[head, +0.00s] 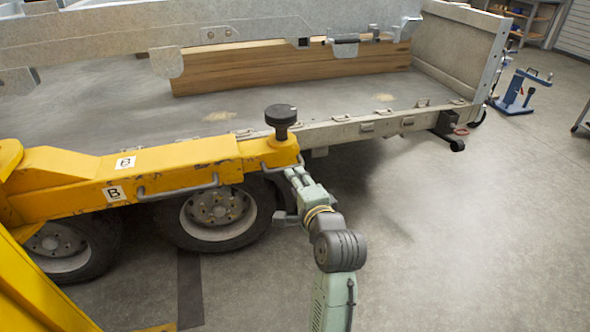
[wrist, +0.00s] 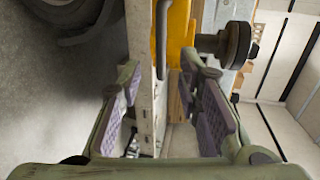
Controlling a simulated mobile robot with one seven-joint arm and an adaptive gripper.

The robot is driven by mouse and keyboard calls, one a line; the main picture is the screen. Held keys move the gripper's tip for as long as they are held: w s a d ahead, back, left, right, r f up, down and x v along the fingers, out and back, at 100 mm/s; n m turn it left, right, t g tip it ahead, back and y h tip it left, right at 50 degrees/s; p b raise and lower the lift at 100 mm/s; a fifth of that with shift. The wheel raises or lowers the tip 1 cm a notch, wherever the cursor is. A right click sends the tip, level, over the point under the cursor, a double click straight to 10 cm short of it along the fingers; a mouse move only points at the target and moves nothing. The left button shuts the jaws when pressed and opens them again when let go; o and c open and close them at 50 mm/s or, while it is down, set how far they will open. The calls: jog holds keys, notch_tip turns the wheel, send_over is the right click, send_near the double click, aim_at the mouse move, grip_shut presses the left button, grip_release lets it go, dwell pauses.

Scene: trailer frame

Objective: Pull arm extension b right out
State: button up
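The yellow arm (head: 60,163) with white "B" labels (head: 114,194) reaches right across the trailer's side. Its scuffed yellow extension (head: 215,150) ends in a black round knob (head: 281,117). A grey bar handle (head: 180,190) runs along the near side, and another bar shows at the end. My gripper (head: 294,176) is at the extension's right end, just below the knob. In the wrist view, my gripper (wrist: 167,105) is open, its purple pads apart. The yellow end (wrist: 180,28), a grey bar (wrist: 161,40) and the knob (wrist: 234,44) lie ahead. Contact cannot be told.
The trailer bed (head: 140,125) with its metal side rail (head: 370,125) lies behind the arm. Wheels (head: 218,215) stand below it. A wooden beam (head: 290,68) lies on the bed. The floor (head: 460,230) to the right is clear; a blue stand (head: 515,95) is far off.

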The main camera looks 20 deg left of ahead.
aim_at(287, 167)
jog(key=p+x, duration=0.1)
jog(key=x, duration=0.7)
jog(key=shift+w+a, duration=0.15)
jog(key=shift+c, duration=0.5)
grip_shut()
